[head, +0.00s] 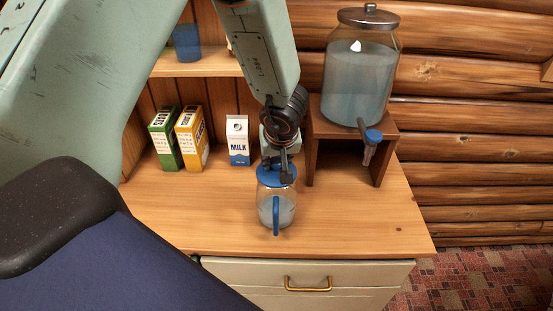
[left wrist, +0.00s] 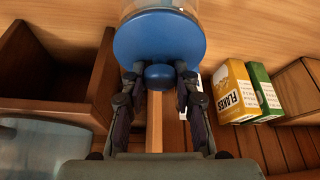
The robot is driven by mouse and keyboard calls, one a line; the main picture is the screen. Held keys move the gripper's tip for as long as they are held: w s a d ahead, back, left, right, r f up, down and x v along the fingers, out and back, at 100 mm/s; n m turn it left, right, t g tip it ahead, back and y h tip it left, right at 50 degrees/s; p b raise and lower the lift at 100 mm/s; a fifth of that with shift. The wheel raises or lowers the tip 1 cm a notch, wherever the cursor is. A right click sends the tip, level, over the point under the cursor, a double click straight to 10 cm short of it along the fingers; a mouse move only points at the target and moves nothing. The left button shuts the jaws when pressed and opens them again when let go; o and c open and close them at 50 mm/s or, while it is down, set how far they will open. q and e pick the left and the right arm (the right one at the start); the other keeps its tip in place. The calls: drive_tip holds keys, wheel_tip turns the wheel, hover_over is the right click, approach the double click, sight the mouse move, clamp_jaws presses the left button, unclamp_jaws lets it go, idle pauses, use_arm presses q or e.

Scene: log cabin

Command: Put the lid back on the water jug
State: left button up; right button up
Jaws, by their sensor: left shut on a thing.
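The water jug (head: 276,210) is clear glass with a blue handle facing the front, standing upright on the wooden counter with pale water in it. The round blue lid (head: 270,179) is at the jug's mouth, roughly centred; I cannot tell whether it is fully seated. My left gripper (head: 278,166) points down from above, shut on the lid's knob. In the left wrist view the blue lid (left wrist: 158,38) shows large, with its knob (left wrist: 160,76) between the fingertips of my left gripper (left wrist: 159,82). My right gripper is not in view.
A milk carton (head: 238,142), a yellow box (head: 191,139) and a green box (head: 165,140) stand behind left. A large glass dispenser (head: 358,85) with a blue tap sits on a wooden stand (head: 313,150) at right. The counter (head: 375,220) is clear at front right.

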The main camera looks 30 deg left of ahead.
use_arm(q)
drive_tip(key=o, duration=1)
drive_tip(key=shift+o, duration=0.6)
drive_tip(key=o, duration=0.4)
drive_tip(key=shift+r+p, duration=1.4)
drive_tip(key=shift+p, duration=0.3)
drive_tip(key=shift+r, duration=2.1)
